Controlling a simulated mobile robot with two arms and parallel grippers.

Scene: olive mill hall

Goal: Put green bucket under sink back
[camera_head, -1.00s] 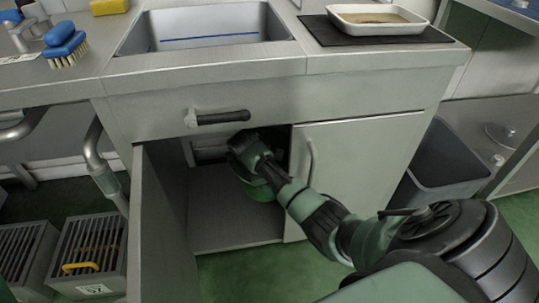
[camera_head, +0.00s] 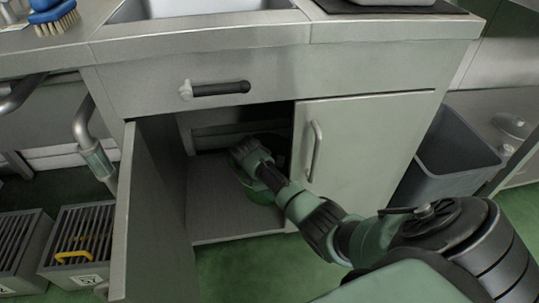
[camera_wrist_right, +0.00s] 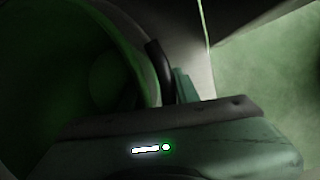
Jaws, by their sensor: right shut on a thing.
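The green bucket (camera_head: 262,194) stands inside the open cabinet under the sink, on the cabinet floor (camera_head: 215,225), partly hidden by my right arm. My right gripper (camera_head: 250,155) reaches into the cabinet at the bucket and is shut on it; its fingertips are hard to make out in the shadow. In the right wrist view the dark green bucket (camera_wrist_right: 75,70) fills the left side, with a black finger (camera_wrist_right: 160,70) at its rim. The sink (camera_head: 200,8) is above the cabinet. My left gripper is not in view.
The left cabinet door (camera_head: 150,215) is open toward me; the right door (camera_head: 365,150) is shut. A grey bin (camera_head: 450,160) stands to the right. Slatted crates (camera_head: 80,240) stand on the floor at left. A brush (camera_head: 55,17) lies on the counter.

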